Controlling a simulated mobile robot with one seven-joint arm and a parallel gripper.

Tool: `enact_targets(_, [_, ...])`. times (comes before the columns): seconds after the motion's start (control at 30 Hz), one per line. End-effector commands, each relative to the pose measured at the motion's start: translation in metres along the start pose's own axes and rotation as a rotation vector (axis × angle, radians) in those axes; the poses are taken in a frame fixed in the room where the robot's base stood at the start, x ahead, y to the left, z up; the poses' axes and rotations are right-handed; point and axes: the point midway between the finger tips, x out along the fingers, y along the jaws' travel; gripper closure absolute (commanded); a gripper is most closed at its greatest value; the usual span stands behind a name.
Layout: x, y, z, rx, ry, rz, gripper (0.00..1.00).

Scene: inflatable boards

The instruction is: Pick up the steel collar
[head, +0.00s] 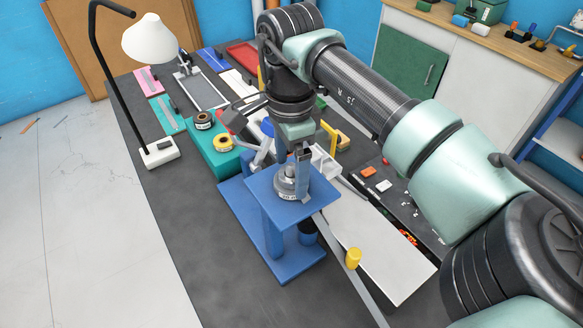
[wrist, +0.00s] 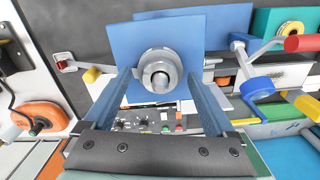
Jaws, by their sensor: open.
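The steel collar (head: 284,186) sits on top of a blue stand (head: 262,190) in the head view, partly hidden by my gripper. In the wrist view the collar (wrist: 146,66) is a grey ring with a rounded pin in its middle, in front of the blue plate (wrist: 122,38). My gripper (head: 302,186) is directly over the stand's top. In the wrist view its two blue-grey fingers are wide apart, one to each side of the collar (wrist: 160,78). A gap shows between each finger and the ring. Nothing is held.
A white lamp (head: 150,40) stands at the table's left edge. A teal box (head: 212,150) with yellow and dark rolls is left of the stand. A pale board (head: 375,250) and a yellow knob (head: 353,258) lie to the right. The front-left tabletop (head: 195,250) is clear.

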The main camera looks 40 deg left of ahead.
Motion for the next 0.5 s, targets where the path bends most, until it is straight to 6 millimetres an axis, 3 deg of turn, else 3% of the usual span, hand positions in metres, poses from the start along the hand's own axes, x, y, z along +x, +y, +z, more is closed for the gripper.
enact_targets(0.2, [0.0010,-0.0001,-0.0001,-0.001,0.001,-0.001,0.10])
enact_targets(0.5, [0.0005,-0.0001,0.0000,-0.001,0.000,0.000,0.64])
